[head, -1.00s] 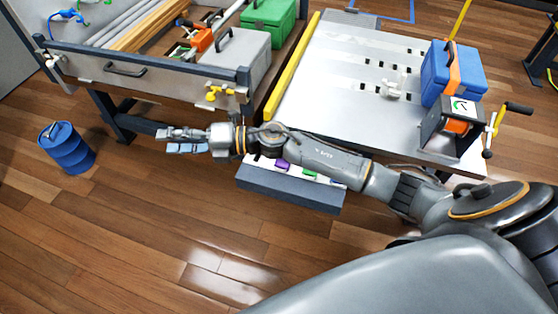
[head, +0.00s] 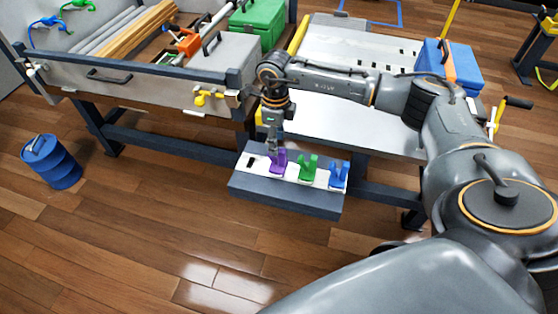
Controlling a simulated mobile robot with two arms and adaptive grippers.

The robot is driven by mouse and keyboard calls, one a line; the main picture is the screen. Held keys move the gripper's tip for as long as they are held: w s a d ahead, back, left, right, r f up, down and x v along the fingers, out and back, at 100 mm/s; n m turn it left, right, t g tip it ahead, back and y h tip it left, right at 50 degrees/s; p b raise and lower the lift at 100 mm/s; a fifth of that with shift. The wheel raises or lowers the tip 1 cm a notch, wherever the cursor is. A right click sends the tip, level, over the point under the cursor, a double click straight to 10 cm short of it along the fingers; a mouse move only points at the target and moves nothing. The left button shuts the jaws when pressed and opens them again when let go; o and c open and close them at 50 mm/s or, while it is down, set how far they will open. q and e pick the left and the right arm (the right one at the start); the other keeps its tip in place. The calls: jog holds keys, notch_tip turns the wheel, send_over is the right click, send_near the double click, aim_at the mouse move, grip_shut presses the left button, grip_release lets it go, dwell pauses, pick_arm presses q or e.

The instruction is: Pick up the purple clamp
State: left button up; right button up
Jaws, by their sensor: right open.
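The purple clamp (head: 278,161) stands upright at the left of a row of clamps on a low grey shelf with a white top. My right gripper (head: 272,150) points down right at the purple clamp, with its fingers overlapping the clamp's upper left part in the head view. The gripper is open; whether its fingers touch the clamp cannot be told. My left gripper is out of view.
A green clamp (head: 308,168) and a blue clamp (head: 338,175) stand to the right on the shelf (head: 285,194). The workbench (head: 345,122) is behind. A cart (head: 150,87) with tools stands at the left. A blue drum (head: 50,163) is on the floor.

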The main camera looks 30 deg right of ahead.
aim_at(280, 156)
notch_tip(280, 156, down, 3)
jog(key=shift+r, duration=0.15)
jog(key=f, duration=0.2)
jog(key=d+f+b, duration=0.1)
jog(key=f, duration=0.1)
jog(key=shift+s+f, duration=0.15)
jog(key=shift+f, duration=0.35)
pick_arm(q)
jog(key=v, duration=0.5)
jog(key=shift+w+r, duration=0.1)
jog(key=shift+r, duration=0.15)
pick_arm(e)
jog(key=shift+a, duration=0.1)
grip_shut()
